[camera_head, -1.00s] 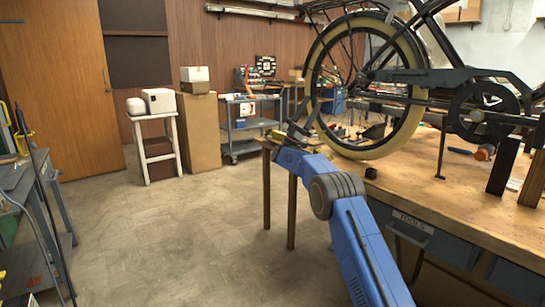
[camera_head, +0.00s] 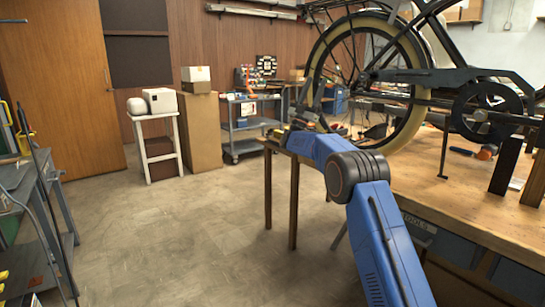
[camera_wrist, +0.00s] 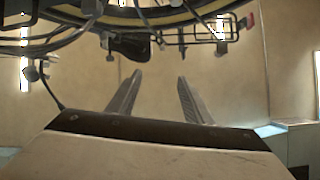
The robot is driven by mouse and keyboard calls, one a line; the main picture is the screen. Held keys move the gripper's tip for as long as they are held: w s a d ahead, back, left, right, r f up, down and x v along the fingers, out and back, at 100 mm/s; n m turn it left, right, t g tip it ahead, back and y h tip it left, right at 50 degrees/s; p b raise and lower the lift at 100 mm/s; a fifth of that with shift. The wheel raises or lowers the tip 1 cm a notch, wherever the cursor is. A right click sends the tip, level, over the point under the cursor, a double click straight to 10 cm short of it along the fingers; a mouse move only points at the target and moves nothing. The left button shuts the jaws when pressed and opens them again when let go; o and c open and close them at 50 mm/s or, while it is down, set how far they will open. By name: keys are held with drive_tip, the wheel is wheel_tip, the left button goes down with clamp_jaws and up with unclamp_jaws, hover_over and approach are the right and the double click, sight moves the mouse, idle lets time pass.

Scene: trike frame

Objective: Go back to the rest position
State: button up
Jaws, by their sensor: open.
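My gripper (camera_wrist: 160,80) shows in the wrist view with its two fingers spread apart and nothing between them. In the head view my blue arm rises from the bottom right and reaches forward over the left end of the workbench (camera_head: 460,205). The fingertips cannot be made out there against the clutter. The trike's large cream-tyred wheel (camera_head: 408,130) stands behind my arm, which covers its lower left. In the wrist view the wheel (camera_wrist: 150,18) shows along the top, beyond the fingers.
The chainring (camera_head: 485,112) and black frame stand over the bench at right. A grey cart (camera_head: 245,130), a cardboard box (camera_head: 200,135) and a white stool (camera_head: 155,150) stand at the back. A metal table (camera_head: 30,200) is at left. The floor between is clear.

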wheel_tip(320, 180, up, 7)
drive_tip(key=s+d+n+t+y, duration=0.1)
drive_tip(key=d+n+t+y, duration=0.1)
drive_tip(key=n+t+y, duration=0.85)
drive_tip(key=s+d+f+n+g+y, duration=0.1)
drive_tip(key=s+n+g+y, duration=0.45)
drive_tip(key=s+y, duration=0.55)
drive_tip(key=s+d+f+m+g+y, duration=0.1)
drive_tip(key=s+f+g, duration=0.5)
drive_tip(key=s+f, duration=0.8)
drive_tip(key=s+d+f+m+g, duration=0.1)
drive_tip(key=s+d+f+g, duration=0.3)
drive_tip(key=s+f, duration=1)
drive_tip(key=s+d+f+m+g+y, duration=0.1)
drive_tip(key=s+d+f+g, duration=0.2)
drive_tip(key=s, duration=3.1)
wheel_tip(320, 180, down, 12)
drive_tip(key=g, duration=0.5)
drive_tip(key=shift+s+d+y, duration=0.25)
drive_tip(key=shift+y, duration=0.1)
